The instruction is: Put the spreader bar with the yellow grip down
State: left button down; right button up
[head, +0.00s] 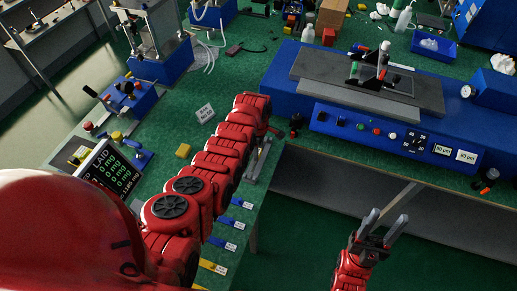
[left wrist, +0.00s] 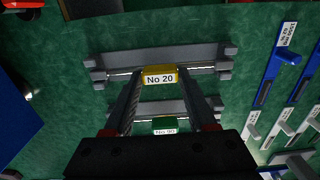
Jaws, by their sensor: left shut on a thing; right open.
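The spreader bar with the yellow grip (left wrist: 160,75) shows in the left wrist view as a grey bar with a yellow block labelled "No 20". My left gripper (left wrist: 160,82) is shut on that yellow grip, one finger at each side. I cannot tell whether the bar touches the green surface. In the head view a grey bar end (head: 263,148) shows beside my left wrist, which hides the fingers. A second grey bar with a green grip (left wrist: 165,125) lies nearer the bottom of the left wrist view. My right gripper (head: 384,228) is open and empty, low at the right.
Blue-handled tools (head: 243,203) lie along the bench edge, with a yellow one (head: 212,267) nearer. A small yellow block (head: 183,151) and a label card (head: 205,113) lie left of my arm. The blue press (head: 292,60) stands at the back right. Green bench shows around the held bar.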

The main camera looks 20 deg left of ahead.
pick_arm(q)
jog(key=shift+f, duration=0.1)
jog(key=shift+c, duration=1)
grip_release()
